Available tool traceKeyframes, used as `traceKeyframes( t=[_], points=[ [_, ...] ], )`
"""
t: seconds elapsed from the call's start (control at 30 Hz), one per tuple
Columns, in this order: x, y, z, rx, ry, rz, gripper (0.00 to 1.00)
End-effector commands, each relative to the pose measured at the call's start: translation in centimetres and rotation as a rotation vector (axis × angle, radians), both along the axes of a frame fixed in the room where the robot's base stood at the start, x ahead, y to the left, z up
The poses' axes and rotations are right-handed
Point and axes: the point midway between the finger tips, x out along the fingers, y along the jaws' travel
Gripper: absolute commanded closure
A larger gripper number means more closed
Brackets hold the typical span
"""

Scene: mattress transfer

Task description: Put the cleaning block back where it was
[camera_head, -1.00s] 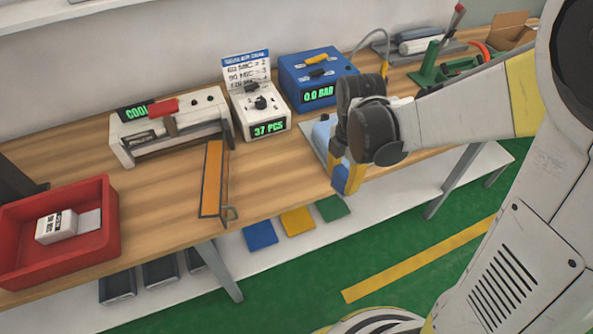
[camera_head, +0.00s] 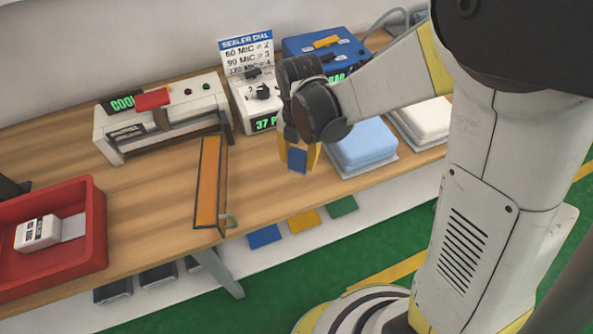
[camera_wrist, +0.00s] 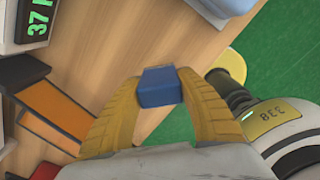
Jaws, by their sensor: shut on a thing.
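The cleaning block (camera_head: 297,160) is a small blue block. My gripper (camera_head: 299,158) has yellow fingers and is shut on it, over the wooden bench (camera_head: 160,219) between the orange flap and the light blue pack. In the wrist view the block (camera_wrist: 160,87) sits between my two fingertips (camera_wrist: 160,92), with bench wood and the green floor behind it. I cannot tell its exact height above the bench.
The light blue pack (camera_head: 362,144) and a white pack (camera_head: 427,121) lie to the right of the block. The white sealer (camera_head: 165,123) and its orange flap (camera_head: 208,184) are to the left. A dial box (camera_head: 262,100), a blue pump box (camera_head: 318,48) and a red tray (camera_head: 95,230) are also on the bench.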

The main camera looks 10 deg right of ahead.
Motion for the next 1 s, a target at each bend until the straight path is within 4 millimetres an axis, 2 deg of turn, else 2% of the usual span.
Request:
traceKeyframes(
  t=[0.17, 0.3, 0.4, 0.77, 0.8, 0.83, 1.0],
  points=[
    [0.2, 0.5, -1.1, 0.000, 0.000, 0.000, 0.90],
    [0.2, 0.5, -3.4, 0.000, 0.000, 0.000, 0.90],
    [0.2, 0.5, -4.4, 0.000, 0.000, 0.000, 0.90],
    [0.2, 0.4, -4.7, 0.000, 0.000, -0.001, 0.90],
    [0.2, 0.4, -4.6, 0.000, 0.000, 0.000, 0.48],
    [0.2, 0.4, -4.6, 0.000, 0.000, -0.001, 0.39],
    [0.2, 0.4, -4.6, 0.000, 0.000, -0.001, 0.37]
  ],
)
